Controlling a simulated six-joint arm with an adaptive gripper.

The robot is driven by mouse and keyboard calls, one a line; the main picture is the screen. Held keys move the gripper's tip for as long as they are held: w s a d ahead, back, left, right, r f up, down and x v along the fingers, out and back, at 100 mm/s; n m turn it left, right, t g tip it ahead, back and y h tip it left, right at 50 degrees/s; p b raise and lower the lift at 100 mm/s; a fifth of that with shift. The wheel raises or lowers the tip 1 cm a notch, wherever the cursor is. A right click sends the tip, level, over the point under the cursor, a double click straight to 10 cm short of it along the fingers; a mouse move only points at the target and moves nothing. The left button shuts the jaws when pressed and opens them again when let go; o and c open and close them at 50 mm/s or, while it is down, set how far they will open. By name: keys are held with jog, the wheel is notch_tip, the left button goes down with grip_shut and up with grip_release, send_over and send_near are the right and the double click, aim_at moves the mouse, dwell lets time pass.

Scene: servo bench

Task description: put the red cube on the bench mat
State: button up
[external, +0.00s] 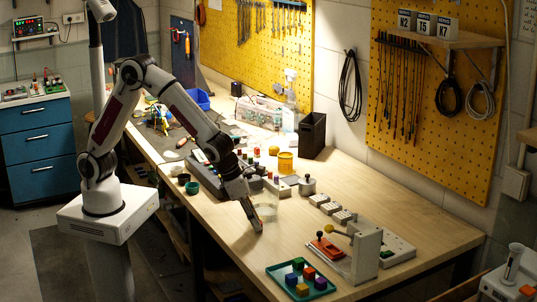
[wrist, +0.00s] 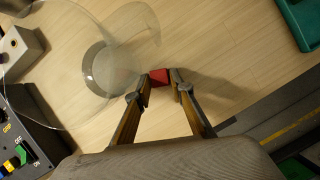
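My gripper (external: 256,226) points down over the front part of the wooden bench. In the wrist view a red cube (wrist: 159,77) sits between the tips of my gripper (wrist: 160,79), with a finger close against each side; the fingers look shut on it. Whether the cube touches the bench or hangs just above it I cannot tell. In the external view the fingers mostly hide it. I cannot make out a bench mat for certain. A green tray (external: 274,268) with several coloured cubes, one of them red (external: 309,273), lies at the front right.
A clear glass vessel (wrist: 97,66) stands close left of my fingers in the wrist view. A control box (wrist: 22,130) is at its left edge. A white stand (external: 366,255) rises behind the tray. Bare wood lies between gripper and tray.

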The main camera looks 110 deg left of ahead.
jog(key=c, duration=0.4)
jog(key=shift+d+r, duration=0.1)
jog(key=shift+r, duration=0.05)
jog(key=shift+d+r, duration=0.1)
jog(key=shift+r, duration=0.45)
notch_tip(320, 180, up, 5)
jog(key=shift+r, duration=0.2)
jog(key=d, duration=1.9)
jog(key=shift+d+r, duration=0.1)
jog(key=shift+d, duration=0.25)
jog(key=shift+a, duration=0.15)
